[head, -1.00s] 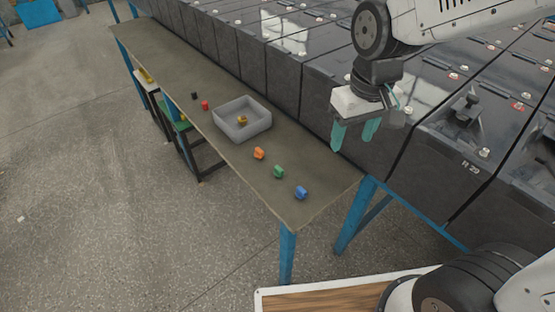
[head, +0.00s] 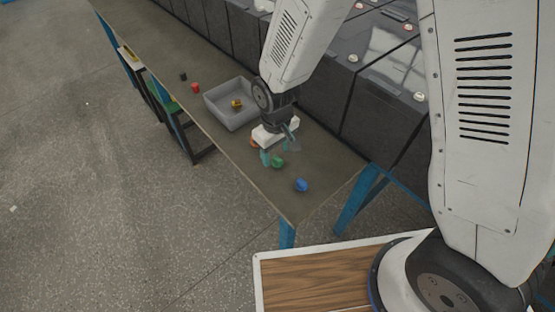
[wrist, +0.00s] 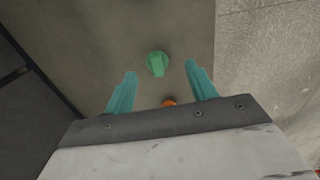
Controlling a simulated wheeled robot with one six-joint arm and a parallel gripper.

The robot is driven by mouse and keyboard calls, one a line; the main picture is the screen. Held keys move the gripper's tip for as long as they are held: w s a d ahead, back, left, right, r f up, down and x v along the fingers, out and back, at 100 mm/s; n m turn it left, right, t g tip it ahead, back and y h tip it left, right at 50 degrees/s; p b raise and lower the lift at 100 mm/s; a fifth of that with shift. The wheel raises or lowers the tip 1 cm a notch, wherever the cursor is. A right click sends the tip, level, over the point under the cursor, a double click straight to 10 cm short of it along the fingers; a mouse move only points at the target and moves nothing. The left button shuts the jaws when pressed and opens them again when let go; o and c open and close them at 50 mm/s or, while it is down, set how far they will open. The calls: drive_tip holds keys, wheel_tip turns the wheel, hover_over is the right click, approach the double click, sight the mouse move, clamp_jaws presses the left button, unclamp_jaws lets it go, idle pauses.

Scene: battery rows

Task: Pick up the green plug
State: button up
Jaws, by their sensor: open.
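The green plug (head: 278,162) sits on the narrow table near its front end, between an orange plug (head: 254,143) and a blue plug (head: 301,185). In the wrist view the green plug (wrist: 157,64) lies ahead of the fingertips, roughly centred between them. My gripper (head: 277,157) is open and empty, with its teal fingers low over the table by the green plug. In the wrist view my gripper (wrist: 161,70) shows its two fingers apart, and part of the orange plug (wrist: 168,102) shows between them near the palm.
A grey tray (head: 212,108) with a yellow plug (head: 236,104) in it stands behind my gripper. A red plug (head: 195,88) and a black plug (head: 183,76) lie beyond it. Dark battery cabinets (head: 340,95) line the table's right side. The table's front corner beyond the blue plug is clear.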

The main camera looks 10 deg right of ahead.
sight(277, 158)
drive_tip(key=f, duration=0.4)
drive_tip(key=shift+w+d+f, duration=0.1)
drive_tip(key=shift+w+d, duration=0.1)
drive_tip(key=c, duration=1.1)
drive_tip(key=shift+o, duration=0.2)
